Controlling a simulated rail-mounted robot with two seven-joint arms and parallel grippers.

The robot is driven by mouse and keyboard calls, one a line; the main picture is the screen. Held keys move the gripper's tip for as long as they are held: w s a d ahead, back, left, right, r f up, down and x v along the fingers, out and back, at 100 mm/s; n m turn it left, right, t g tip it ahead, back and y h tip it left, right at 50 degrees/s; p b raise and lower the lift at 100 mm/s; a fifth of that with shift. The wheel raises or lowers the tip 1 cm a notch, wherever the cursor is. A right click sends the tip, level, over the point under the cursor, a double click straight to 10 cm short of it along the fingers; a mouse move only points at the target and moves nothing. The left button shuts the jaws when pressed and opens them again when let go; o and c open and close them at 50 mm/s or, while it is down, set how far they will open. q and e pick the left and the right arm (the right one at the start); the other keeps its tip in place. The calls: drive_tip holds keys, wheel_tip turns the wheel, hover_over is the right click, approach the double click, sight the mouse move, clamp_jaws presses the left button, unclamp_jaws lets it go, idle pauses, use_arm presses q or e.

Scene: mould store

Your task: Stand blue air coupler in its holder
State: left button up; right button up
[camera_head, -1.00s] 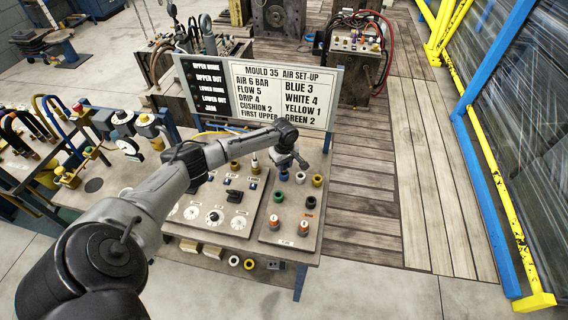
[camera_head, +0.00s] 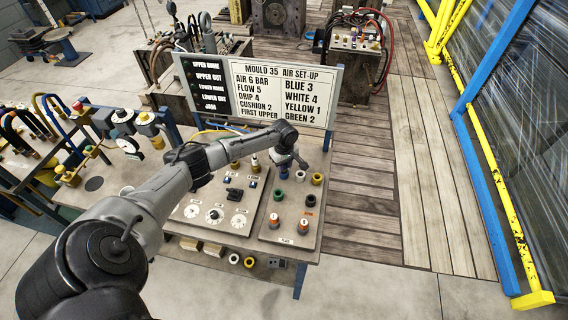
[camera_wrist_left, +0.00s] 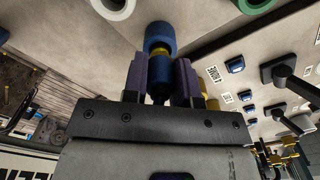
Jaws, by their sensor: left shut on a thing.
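My left gripper (camera_head: 286,156) is over the back of the right-hand panel on the bench. In the left wrist view the left gripper (camera_wrist_left: 160,82) is shut on the blue air coupler (camera_wrist_left: 160,88), a blue body with a yellow collar between the fingers. A wider blue cylinder (camera_wrist_left: 160,37) sits just beyond the collar, in line with it. I cannot tell whether it is the coupler's end or the blue holder, nor whether the coupler is seated. In the head view blue (camera_head: 283,173) shows just under the gripper. My right gripper is not in view.
A white ring holder (camera_head: 300,176), a yellow one (camera_head: 317,179) and a green one (camera_head: 277,195) stand close by. The dial panel (camera_head: 213,215) lies left. The set-up board (camera_head: 281,95) rises behind.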

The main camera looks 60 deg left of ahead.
use_arm(q)
drive_tip(key=shift+f, duration=0.55)
idle(0.5)
drive_tip(key=o, duration=1.4)
wheel_tip(320, 180, up, 5)
drive_tip(key=p, duration=0.6)
drive_tip(key=shift+r+p, duration=0.2)
drive_tip(key=shift+p, duration=0.1)
drive_tip(key=shift+r+p, duration=1.1)
drive_tip(key=shift+p, duration=0.2)
